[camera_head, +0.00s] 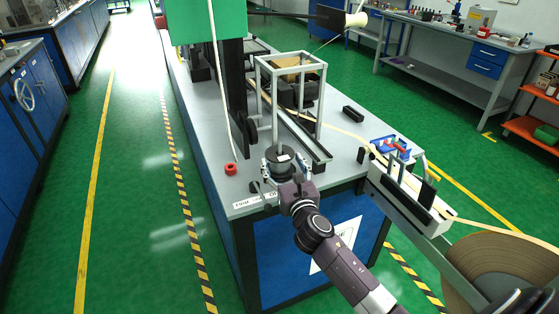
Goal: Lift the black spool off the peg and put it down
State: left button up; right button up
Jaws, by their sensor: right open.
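A black spool (279,154) sits upright near the front corner of the grey machine table. A pale vertical post rises above it in the picture; I cannot tell whether this is the peg or a leg of the frame behind. My right gripper (286,170) comes in from the front with its fingers open, one to each side of the spool's lower part. I cannot tell whether they touch it. The gripper body hides part of the spool's base. My left gripper is not in view.
A pale open frame (291,58) stands just behind the spool. A small black block (353,114) lies farther right. A large tape reel (497,262) is at the lower right.

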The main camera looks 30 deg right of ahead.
aim_at(280, 152)
jog(key=x, duration=0.3)
jog(key=shift+w+d, duration=0.2)
jog(key=shift+w, duration=0.1)
jog(key=shift+r, duration=0.1)
jog(key=c, duration=1.1)
jog(key=shift+r, duration=0.1)
jog(key=shift+r+p, duration=0.3)
jog(key=shift+r, duration=0.3)
jog(key=shift+r+p, duration=1.8)
jog(key=shift+r, duration=7.55)
